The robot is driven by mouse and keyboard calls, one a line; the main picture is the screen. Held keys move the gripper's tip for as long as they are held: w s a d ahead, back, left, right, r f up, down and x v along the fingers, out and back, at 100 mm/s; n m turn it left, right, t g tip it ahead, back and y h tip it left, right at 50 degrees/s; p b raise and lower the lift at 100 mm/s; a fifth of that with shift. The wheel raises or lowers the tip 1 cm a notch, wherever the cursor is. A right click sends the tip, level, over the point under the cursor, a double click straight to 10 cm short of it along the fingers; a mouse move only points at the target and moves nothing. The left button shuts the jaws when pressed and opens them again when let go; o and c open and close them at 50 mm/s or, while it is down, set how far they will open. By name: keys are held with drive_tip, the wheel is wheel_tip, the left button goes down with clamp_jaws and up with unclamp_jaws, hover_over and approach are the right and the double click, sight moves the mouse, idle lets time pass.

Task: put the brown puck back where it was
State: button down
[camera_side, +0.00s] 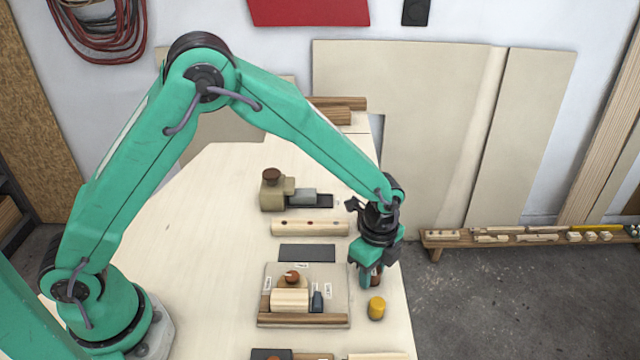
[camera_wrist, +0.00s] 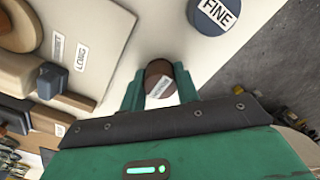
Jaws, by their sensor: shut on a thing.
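My gripper (camera_side: 373,278) is near the right edge of the pale table, just right of the labelled board (camera_side: 340,273). It is shut on the brown puck (camera_side: 376,281), which shows low between the fingers. In the wrist view the puck (camera_wrist: 159,70) sits between both green fingertips, with a pale label on its face, too small to read. I cannot tell whether the puck touches the table. A dark blue puck marked FINE (camera_wrist: 212,14) lies beyond the fingers in the wrist view.
The board holds a pale wooden block (camera_side: 289,299), a round brown knob (camera_side: 291,277) and a small dark blue piece (camera_side: 317,301). Behind it lie a dark grey mat (camera_side: 307,253) and a wooden strip (camera_side: 310,228). The table's right edge is close, with floor beyond.

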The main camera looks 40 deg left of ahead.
drive_tip(key=shift+f, duration=0.1)
drive_tip(key=c, duration=1)
unclamp_jaws()
drive_tip(key=shift+c, duration=0.2)
wheel_tip(320, 180, up, 12)
